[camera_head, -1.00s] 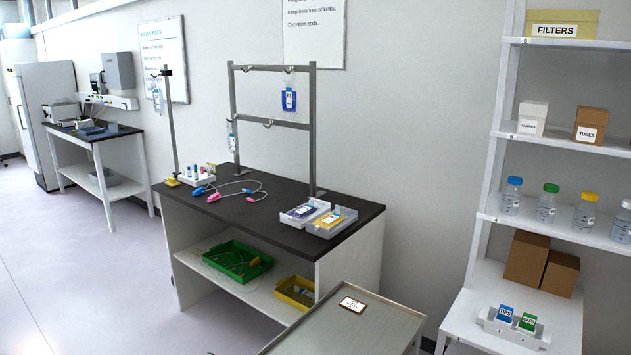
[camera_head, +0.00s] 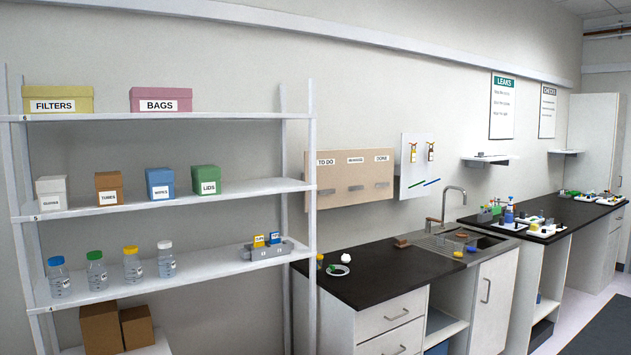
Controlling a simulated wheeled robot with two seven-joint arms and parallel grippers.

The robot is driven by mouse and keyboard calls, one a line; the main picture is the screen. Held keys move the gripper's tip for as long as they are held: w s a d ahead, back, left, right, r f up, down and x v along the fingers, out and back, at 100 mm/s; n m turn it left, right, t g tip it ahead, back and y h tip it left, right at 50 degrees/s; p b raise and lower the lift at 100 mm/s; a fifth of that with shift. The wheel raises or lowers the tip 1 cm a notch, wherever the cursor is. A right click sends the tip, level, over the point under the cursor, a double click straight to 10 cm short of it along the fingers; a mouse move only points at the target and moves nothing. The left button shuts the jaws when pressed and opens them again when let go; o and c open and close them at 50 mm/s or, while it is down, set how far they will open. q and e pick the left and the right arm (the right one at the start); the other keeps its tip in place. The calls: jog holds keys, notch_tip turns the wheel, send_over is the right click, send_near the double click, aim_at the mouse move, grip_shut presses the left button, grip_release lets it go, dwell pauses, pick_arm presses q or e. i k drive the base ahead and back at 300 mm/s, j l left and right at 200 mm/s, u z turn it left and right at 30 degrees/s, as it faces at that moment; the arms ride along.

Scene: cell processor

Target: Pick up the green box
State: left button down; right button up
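The green box (camera_head: 206,180), labelled LIDS, stands upright on the second shelf from the top of the white rack, at the right end of a row of boxes. A blue box (camera_head: 160,183) stands just left of it, with a small gap. Neither of my grippers shows in the head view.
The white rack (camera_head: 160,200) also holds a brown box (camera_head: 109,187), a white box (camera_head: 51,192), a yellow FILTERS box (camera_head: 57,99), a pink BAGS box (camera_head: 160,99) and several bottles. Shelf to the right of the green box is clear. A black counter (camera_head: 375,285) with a sink stands to the right.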

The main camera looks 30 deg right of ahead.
aim_at(206, 179)
jog(key=z, duration=0.55)
jog(key=i+l, duration=1.45)
jog(key=l, duration=0.1)
